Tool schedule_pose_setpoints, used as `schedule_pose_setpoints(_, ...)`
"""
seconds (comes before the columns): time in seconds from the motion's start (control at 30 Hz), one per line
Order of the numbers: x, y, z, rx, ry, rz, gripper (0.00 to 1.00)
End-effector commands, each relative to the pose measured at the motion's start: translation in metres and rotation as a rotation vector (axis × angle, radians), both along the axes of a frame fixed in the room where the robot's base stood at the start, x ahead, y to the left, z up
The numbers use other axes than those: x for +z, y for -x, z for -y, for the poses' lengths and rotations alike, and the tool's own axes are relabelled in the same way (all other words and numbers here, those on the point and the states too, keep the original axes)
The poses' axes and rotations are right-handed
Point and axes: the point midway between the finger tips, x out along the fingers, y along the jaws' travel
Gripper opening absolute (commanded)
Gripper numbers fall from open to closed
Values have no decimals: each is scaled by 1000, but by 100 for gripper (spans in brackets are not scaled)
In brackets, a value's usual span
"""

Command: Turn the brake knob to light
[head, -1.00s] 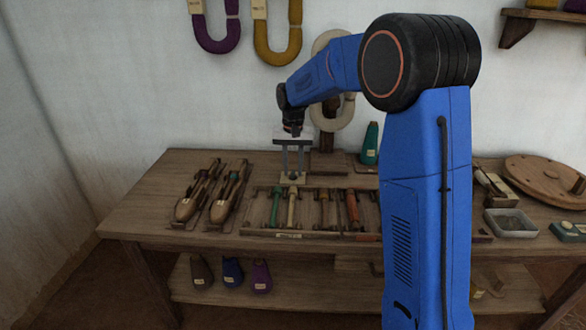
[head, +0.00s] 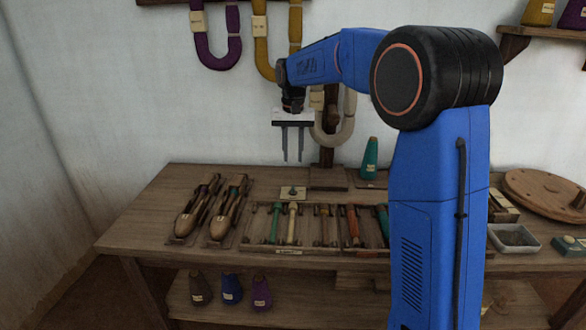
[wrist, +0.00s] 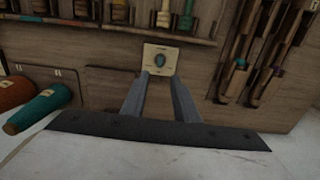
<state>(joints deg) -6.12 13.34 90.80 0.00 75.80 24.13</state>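The brake knob (head: 293,191) is a small dark knob on a pale square plate, at the back of the bench behind the tray of bobbins. My gripper (head: 293,159) is above the plate, fingers pointing down. In the wrist view the gripper (wrist: 158,78) has its two fingers apart with a clear gap, nothing between them. It does not touch the knob.
A tray of coloured bobbins (head: 270,238) lies in front of the plate. Two wooden shuttles (head: 197,208) lie to the left. A teal cone (head: 370,158) stands at the back right. A hanging yarn loop (head: 347,125) is close behind my gripper.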

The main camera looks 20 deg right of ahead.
Motion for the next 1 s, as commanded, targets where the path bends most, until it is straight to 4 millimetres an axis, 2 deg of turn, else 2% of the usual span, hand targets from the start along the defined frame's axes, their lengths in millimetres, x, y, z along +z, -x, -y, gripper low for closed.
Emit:
schedule_pose_setpoints(0.1,23,-1,0,0,0,2,27)
schedule_pose_setpoints(0.33,50,0,0,0,0,0,27)
schedule_pose_setpoints(0.5,57,0,0,0,0,0,27)
schedule_pose_setpoints(0.83,58,1,0,1,0,1,27)
schedule_pose_setpoints(1.0,65,24,6,15,-1,21,27)
